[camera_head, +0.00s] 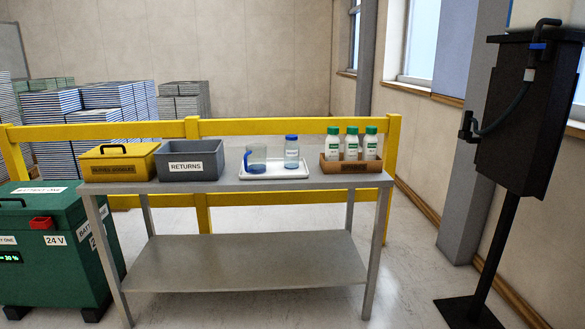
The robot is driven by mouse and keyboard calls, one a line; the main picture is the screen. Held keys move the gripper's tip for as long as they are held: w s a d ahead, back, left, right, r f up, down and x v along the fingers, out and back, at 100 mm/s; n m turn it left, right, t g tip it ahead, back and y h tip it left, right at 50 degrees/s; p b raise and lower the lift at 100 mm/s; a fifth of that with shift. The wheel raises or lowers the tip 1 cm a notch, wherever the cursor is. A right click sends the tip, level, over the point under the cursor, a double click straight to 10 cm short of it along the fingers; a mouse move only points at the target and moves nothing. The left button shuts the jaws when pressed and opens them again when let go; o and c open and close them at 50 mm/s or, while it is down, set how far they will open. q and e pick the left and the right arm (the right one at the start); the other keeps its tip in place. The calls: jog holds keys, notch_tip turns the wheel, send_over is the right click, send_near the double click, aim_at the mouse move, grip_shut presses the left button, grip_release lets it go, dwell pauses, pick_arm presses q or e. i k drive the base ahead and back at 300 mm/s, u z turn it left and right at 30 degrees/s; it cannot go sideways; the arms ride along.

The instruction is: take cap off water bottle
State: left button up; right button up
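A clear water bottle (291,155) with a blue cap (291,138) stands upright on a white tray (275,171) on the metal table. The cap sits on top of the bottle. A clear pitcher or mug with a blue handle (256,160) stands on the same tray, left of the bottle. Neither of my grippers shows in the head view.
On the metal table (250,185) are a yellow bin (119,163), a grey RETURNS bin (190,161) and a brown box (350,165) with several green-capped bottles. A yellow rail (260,127) runs behind. A green battery cart (60,240) stands left, a black dispenser stand (525,120) right.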

aim_at(291, 148)
jog(key=u, duration=0.35)
jog(key=k, duration=0.3)
jog(key=z, duration=1.55)
jog(key=i, duration=1.45)
jog(key=u, duration=0.8)
jog(key=i, duration=1.15)
jog(key=u, duration=1.05)
